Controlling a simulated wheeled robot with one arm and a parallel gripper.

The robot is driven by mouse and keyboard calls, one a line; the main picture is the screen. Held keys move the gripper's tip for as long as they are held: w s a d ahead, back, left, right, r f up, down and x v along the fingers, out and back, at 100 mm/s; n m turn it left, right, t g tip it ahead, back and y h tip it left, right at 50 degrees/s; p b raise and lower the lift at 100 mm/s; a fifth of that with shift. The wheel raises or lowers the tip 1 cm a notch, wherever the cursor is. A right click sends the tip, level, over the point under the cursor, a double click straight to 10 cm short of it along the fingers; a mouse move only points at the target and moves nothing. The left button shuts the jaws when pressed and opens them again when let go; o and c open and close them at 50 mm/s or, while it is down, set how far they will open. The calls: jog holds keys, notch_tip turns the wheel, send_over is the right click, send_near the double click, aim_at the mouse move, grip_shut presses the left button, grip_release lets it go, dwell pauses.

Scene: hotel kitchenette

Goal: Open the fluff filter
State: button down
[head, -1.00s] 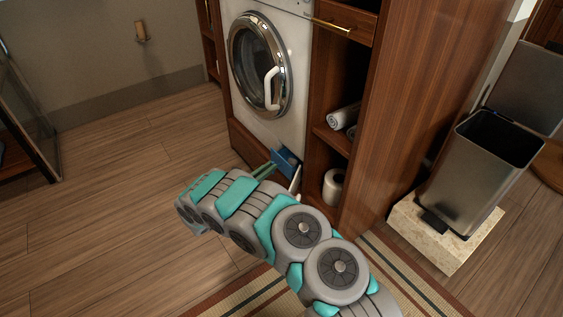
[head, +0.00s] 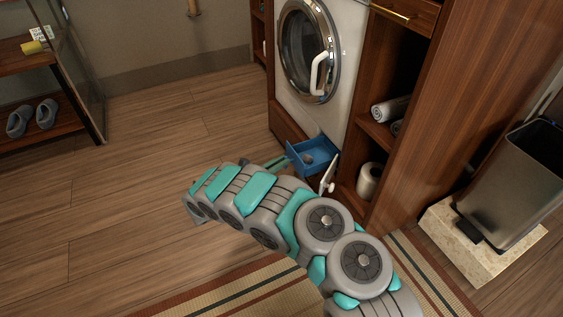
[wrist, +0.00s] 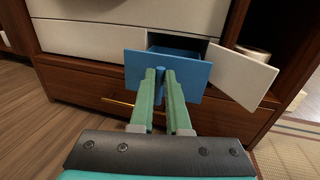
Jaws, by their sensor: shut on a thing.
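The fluff filter is a blue drawer (head: 313,156) low on the front of the white washing machine (head: 326,102). My gripper (wrist: 161,76) is shut on the blue knob (wrist: 160,82) of the filter front. In the head view, my arm hides part of the gripper.
Open wooden shelves (head: 374,128) with rolled towels (head: 391,109) and a paper roll (head: 369,180) stand right of the machine. A metal bin (head: 508,190) stands at the right. Bare floor (head: 130,150) lies left; a striped rug (head: 235,290) is in front.

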jog(key=c, duration=0.9)
grip_release()
jog(key=v, duration=0.7)
jog(key=shift+s+a, duration=0.25)
jog(key=shift+a, duration=0.05)
